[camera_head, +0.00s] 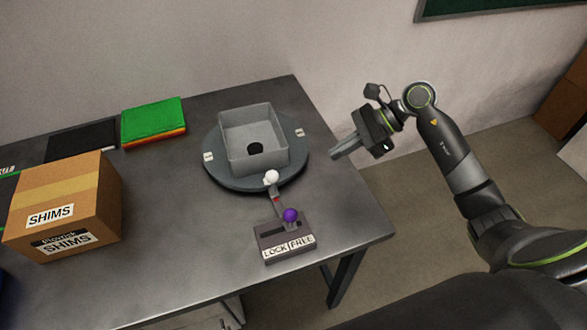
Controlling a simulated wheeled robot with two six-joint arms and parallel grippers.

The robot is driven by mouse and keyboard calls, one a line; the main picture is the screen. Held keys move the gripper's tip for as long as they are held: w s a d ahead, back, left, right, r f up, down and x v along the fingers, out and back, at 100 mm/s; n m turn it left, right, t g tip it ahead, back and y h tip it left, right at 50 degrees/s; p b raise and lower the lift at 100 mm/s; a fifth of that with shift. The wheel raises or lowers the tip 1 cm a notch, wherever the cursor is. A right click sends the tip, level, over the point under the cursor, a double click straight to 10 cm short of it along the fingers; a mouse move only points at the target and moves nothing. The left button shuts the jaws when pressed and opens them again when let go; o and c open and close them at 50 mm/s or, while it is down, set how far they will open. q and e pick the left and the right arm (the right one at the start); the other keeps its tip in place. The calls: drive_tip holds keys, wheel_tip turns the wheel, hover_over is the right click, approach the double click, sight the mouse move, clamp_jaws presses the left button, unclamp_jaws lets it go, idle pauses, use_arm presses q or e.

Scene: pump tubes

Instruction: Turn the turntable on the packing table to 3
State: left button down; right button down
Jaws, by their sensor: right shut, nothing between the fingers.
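The turntable (222,177) is a round dark grey disc on the packing table (180,235). White labels sit on its rim at the left (208,156) and right (299,132), too small to read. A grey open bin (238,152) stands on it with a round black spot inside. A white knob (271,177) is at its front edge, above a small pointer with a red mark. In front, a LOCK/FREE box (285,248) has a purple-knobbed lever (290,215) toward the FREE side. My right gripper (336,156) is shut and empty, right of the turntable and apart from it. My left gripper is out of view.
A cardboard SHIMS box (92,195) stands at the left of the table. Green and orange folded cloths (153,122) and a flat black item (82,140) lie at the back. The wall is close behind the table. The front middle of the tabletop is clear.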

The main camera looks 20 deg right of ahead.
drive_tip(key=p+x, duration=0.2)
drive_tip(key=x, duration=0.7)
drive_tip(key=shift+a+r+p, duration=0.1)
drive_tip(key=shift+a+p, duration=0.2)
drive_tip(key=shift+w+a+r+p, duration=0.1)
drive_tip(key=shift+a+r+p, duration=0.1)
drive_tip(key=shift+a+p, duration=0.25)
drive_tip(key=shift+w+a+r+p, duration=0.1)
drive_tip(key=shift+a+r+p, duration=0.1)
drive_tip(key=shift+a, duration=0.4)
drive_tip(key=shift+w+a, duration=0.1)
drive_tip(key=shift+a, duration=0.55)
drive_tip(key=shift+a+f, duration=0.1)
drive_tip(key=shift+a, duration=0.05)
